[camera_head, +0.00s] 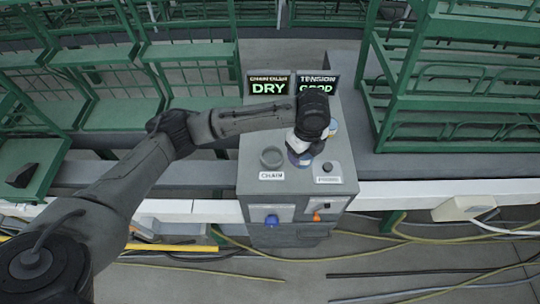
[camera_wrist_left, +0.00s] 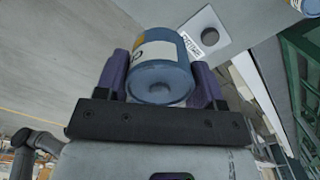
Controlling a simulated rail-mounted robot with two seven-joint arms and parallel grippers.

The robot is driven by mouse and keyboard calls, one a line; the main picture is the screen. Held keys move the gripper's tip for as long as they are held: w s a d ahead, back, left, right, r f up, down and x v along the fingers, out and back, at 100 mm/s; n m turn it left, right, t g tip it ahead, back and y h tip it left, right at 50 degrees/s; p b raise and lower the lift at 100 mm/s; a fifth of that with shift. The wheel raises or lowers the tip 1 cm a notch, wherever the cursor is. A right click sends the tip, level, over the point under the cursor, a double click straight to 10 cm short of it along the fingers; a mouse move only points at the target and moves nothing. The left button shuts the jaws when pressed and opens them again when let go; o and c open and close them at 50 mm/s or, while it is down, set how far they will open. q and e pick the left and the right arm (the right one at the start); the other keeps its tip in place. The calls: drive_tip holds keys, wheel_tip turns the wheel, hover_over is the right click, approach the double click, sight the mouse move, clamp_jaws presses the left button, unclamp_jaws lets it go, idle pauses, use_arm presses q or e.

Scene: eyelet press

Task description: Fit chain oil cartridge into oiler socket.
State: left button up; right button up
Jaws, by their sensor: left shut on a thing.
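The chain oil cartridge (camera_wrist_left: 160,70) is blue with a white label and a yellow patch. In the left wrist view it sits between the purple fingers of my left gripper (camera_wrist_left: 160,85), which is shut on it. In the head view my left gripper (camera_head: 301,158) is over the console top, right of the round grey oiler socket (camera_head: 271,157) marked CHAIN. The held cartridge is mostly hidden by the wrist there. The socket's inside is too small to judge. My right gripper is not in view.
The grey console (camera_head: 252,182) carries a DRY screen (camera_head: 269,86) and a tension screen (camera_head: 317,86). A PRIME button (camera_head: 328,167) is at its front right. A partly hidden blue-and-yellow thing (camera_head: 333,128) shows behind my wrist. Green racks (camera_head: 455,80) stand at the right.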

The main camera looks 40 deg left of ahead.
use_arm(q)
drive_tip(key=a+f, duration=0.2)
drive_tip(key=a, duration=0.1)
drive_tip(key=a+f, duration=0.2)
drive_tip(key=a, duration=0.2)
drive_tip(key=a+f, duration=0.2)
drive_tip(key=a, duration=0.2)
drive_tip(key=shift+a+f, duration=0.25)
drive_tip(key=shift+f, duration=2.15)
drive_tip(key=o, duration=1)
drive_tip(key=shift+f, duration=0.15)
